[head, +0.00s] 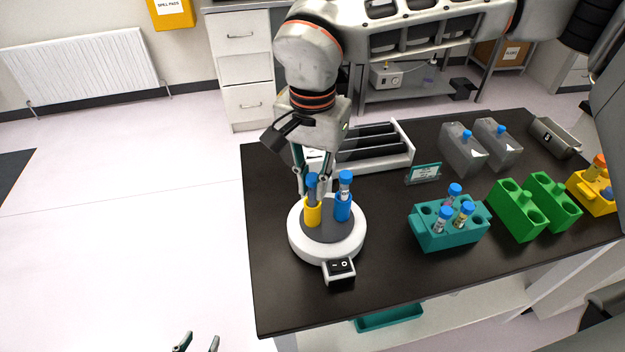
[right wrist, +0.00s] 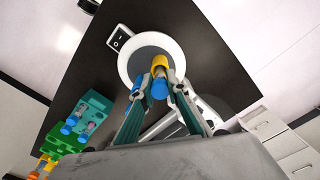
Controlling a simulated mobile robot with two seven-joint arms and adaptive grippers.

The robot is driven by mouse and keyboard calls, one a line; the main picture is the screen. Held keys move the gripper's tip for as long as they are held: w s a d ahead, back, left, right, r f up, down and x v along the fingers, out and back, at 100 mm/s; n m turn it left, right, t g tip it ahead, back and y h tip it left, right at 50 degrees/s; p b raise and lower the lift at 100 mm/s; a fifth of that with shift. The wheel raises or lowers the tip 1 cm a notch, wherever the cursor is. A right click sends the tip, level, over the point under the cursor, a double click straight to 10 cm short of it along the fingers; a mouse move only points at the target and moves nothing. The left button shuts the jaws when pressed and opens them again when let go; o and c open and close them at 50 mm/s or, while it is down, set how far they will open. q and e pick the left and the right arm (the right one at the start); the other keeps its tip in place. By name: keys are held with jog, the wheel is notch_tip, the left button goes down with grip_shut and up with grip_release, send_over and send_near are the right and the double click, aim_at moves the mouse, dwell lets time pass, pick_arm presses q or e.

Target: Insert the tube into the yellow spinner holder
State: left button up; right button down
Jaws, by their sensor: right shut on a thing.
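The spinner (head: 297,240) is a round white device with a dark rotor, near the table's left end. Its yellow holder (head: 313,213) stands beside a blue holder (head: 343,208), which has a blue-capped tube (head: 345,186) in it. My right gripper (head: 313,183) is shut on another blue-capped tube (head: 312,192), upright at the yellow holder. The tube's lower end is hidden, so its depth in the holder is unclear. In the right wrist view its blue cap (right wrist: 159,89) overlaps the yellow holder (right wrist: 160,62). My left gripper (head: 197,343) is open and empty at the bottom edge.
A teal rack (head: 450,237) with several blue-capped tubes stands right of the spinner. Green racks (head: 517,210), a yellow rack (head: 590,193) and clear boxes (head: 462,149) lie further right. A white tray organizer (head: 404,140) is behind. The front table area is clear.

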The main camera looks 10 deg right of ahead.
jog(key=shift+f, duration=0.35)
jog(key=c, duration=1.9)
grip_release()
jog(key=shift+r, duration=0.1)
notch_tip(320, 180, up, 12)
jog(key=shift+f, duration=0.1)
